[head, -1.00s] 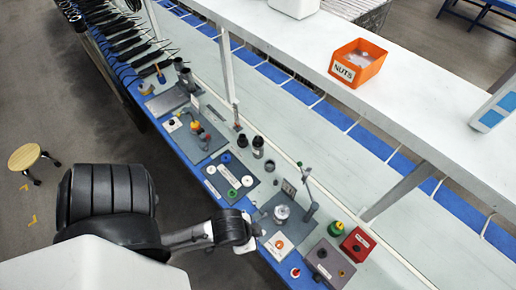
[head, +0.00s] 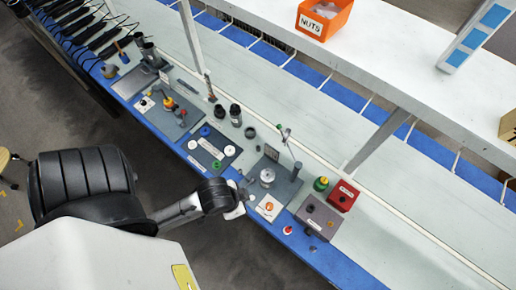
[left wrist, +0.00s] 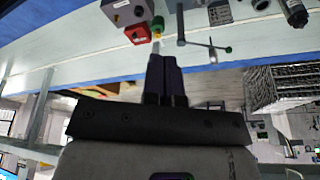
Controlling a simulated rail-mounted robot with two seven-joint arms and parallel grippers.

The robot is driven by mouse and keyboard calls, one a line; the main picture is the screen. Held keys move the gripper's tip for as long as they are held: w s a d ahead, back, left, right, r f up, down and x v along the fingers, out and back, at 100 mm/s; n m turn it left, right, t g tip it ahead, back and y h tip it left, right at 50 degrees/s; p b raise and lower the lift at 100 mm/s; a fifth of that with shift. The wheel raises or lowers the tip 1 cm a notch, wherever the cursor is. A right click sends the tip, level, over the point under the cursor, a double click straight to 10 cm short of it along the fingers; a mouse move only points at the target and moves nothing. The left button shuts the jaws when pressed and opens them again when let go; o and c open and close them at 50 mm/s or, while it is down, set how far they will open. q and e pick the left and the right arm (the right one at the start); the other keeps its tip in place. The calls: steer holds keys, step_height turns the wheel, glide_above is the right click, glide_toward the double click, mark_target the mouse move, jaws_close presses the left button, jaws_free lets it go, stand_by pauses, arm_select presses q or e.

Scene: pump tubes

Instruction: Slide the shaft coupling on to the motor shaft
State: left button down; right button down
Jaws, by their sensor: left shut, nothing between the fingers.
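My left gripper (left wrist: 163,62) is shut and empty. In the head view its dark wrist (head: 214,195) is over the bench's front edge, left of a grey plate (head: 285,190). On that plate stands a silver cylinder (head: 267,176), perhaps the motor; its shaft is too small to make out. A white card with an orange disc (head: 269,206) lies in front of it. I cannot tell which small part is the shaft coupling. In the left wrist view the fingertips point toward the bench, apart from any part. My right gripper is out of view.
A post with a side arm (head: 288,146) rises behind the plate, and its green-ended arm shows in the wrist view (left wrist: 205,45). A shelf overhangs behind.

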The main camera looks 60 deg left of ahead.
arm_select(q)
steer(key=c, duration=0.8)
jaws_free()
steer(key=shift+a, duration=0.1)
